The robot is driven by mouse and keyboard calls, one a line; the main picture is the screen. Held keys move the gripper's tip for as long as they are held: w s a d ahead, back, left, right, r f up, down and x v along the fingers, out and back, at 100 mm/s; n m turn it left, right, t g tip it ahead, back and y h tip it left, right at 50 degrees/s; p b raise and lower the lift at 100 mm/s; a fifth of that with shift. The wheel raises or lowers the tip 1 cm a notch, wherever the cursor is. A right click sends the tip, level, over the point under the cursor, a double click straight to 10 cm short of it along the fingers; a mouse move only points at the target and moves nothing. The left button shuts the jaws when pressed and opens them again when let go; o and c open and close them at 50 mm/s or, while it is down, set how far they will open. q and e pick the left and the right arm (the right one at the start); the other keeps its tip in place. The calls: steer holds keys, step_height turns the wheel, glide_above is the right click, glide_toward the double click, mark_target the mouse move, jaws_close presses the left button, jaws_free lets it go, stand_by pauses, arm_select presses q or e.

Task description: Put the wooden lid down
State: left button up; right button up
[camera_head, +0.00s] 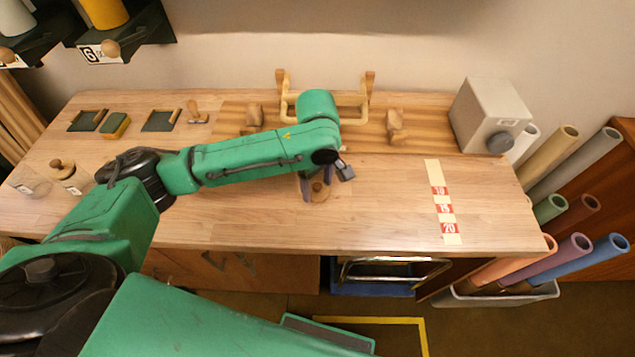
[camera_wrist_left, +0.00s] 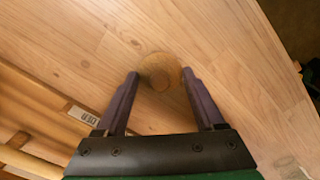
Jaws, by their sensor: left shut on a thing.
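The wooden lid (camera_head: 320,191) is a small round disc with a knob, over the front middle of the table (camera_head: 380,215). My left gripper (camera_head: 317,185) is shut on it. In the left wrist view the lid (camera_wrist_left: 160,70) sits between the two purple fingertips, with bare wood planks behind it. I cannot tell whether its underside touches the table. My right gripper is not in view.
A glass jar (camera_head: 28,183) and a lidded jar (camera_head: 70,180) stand at the left. A grey box (camera_head: 488,115) is at the back right. A numbered strip (camera_head: 443,205) marks the right side. The front middle is clear.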

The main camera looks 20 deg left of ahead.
mark_target(317, 185)
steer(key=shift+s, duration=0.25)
arm_select(q)
steer(key=o, duration=1.3)
steer(key=shift+w, duration=0.1)
steer(key=shift+r, duration=0.1)
step_height(317, 185, up, 12)
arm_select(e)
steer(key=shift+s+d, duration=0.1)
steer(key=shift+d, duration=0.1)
